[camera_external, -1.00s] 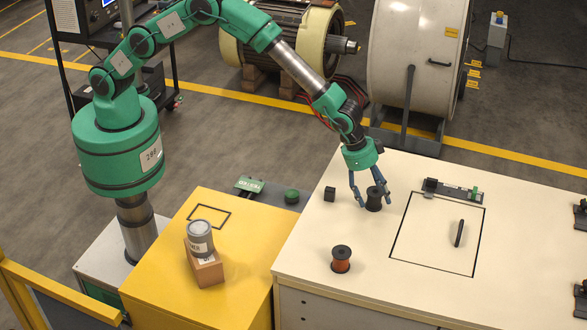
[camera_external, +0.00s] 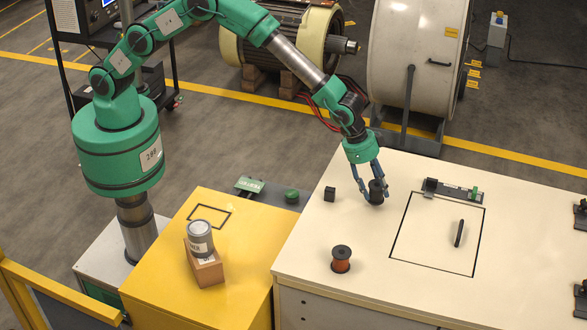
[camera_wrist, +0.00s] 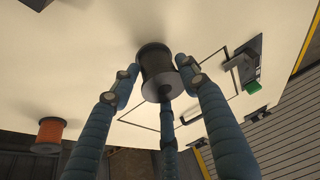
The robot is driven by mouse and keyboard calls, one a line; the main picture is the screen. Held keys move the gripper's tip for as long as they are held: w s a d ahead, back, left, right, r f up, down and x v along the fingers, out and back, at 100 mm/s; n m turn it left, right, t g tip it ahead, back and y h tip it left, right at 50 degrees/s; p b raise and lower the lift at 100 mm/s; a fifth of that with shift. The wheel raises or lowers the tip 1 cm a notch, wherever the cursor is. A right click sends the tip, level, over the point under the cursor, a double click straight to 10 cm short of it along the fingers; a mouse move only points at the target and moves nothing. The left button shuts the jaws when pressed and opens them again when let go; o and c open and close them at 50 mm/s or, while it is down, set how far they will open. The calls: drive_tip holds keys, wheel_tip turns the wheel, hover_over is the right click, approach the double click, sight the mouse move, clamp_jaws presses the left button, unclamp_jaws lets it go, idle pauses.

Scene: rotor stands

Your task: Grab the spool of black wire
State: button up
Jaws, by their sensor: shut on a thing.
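The spool of black wire (camera_external: 376,192) is upright between the fingers of my gripper (camera_external: 374,188), near the back edge of the cream worktop. In the wrist view the black spool (camera_wrist: 156,72) has a finger on each side and a third finger below it in the picture. My gripper (camera_wrist: 158,85) is closed around the spool. Whether the spool's base touches the worktop is hard to tell. A second spool, with orange-brown wire (camera_external: 341,259), stands on the worktop nearer the front edge and also shows in the wrist view (camera_wrist: 49,133).
A small black block (camera_external: 330,194) stands left of my gripper. A black outlined square (camera_external: 420,258) with a dark rod (camera_external: 459,233) lies to the right. A fixture with a green part (camera_external: 453,191) sits behind it. The worktop between the spools is clear.

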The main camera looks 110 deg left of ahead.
sight(376, 185)
wheel_tip(376, 185, up, 8)
drive_tip(key=shift+f, duration=0.25)
idle(0.6)
